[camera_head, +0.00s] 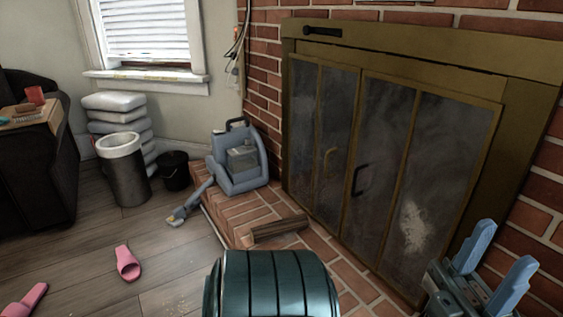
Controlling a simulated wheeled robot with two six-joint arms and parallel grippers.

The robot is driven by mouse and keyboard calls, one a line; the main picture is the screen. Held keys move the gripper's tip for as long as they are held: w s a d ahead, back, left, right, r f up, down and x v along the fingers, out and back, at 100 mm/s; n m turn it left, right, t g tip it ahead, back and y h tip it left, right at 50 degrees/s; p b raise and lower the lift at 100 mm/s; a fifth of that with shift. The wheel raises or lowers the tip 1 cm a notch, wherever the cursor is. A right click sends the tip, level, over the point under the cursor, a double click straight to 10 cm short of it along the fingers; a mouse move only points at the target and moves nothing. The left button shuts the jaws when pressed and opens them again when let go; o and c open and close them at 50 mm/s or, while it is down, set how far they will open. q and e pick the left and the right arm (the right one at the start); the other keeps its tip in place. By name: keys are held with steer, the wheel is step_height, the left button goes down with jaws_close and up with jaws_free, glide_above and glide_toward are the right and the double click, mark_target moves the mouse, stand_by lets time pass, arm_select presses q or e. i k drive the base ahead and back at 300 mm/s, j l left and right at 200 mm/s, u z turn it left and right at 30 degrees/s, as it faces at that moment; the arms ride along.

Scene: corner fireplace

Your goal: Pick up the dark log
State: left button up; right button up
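A dark brown log (280,228) lies on the brick hearth (245,208) near its front edge, in front of the fireplace doors. It is in the middle of the view and nothing is touching it from above.
Brass-framed glass fireplace doors (380,160) stand behind the log. A blue-grey cleaning machine (238,162) with a hose sits on the hearth to the left. A bin (125,175), black bucket (174,171) and pink slipper (127,264) are on the wooden floor.

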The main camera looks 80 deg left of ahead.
mark_target(276, 228)
steer(key=u, duration=2.65)
steer(key=z, duration=0.85)
steer(key=i+j+z, duration=0.15)
steer(key=j+z, duration=0.3)
steer(key=j, duration=0.15)
steer(key=i+j+z, duration=0.1)
steer(key=j+z, duration=0.35)
steer(key=j, duration=0.15)
steer(key=j+z, duration=0.5)
steer(key=j, duration=0.55)
steer(key=k+j, duration=0.15)
steer(key=j, duration=0.45)
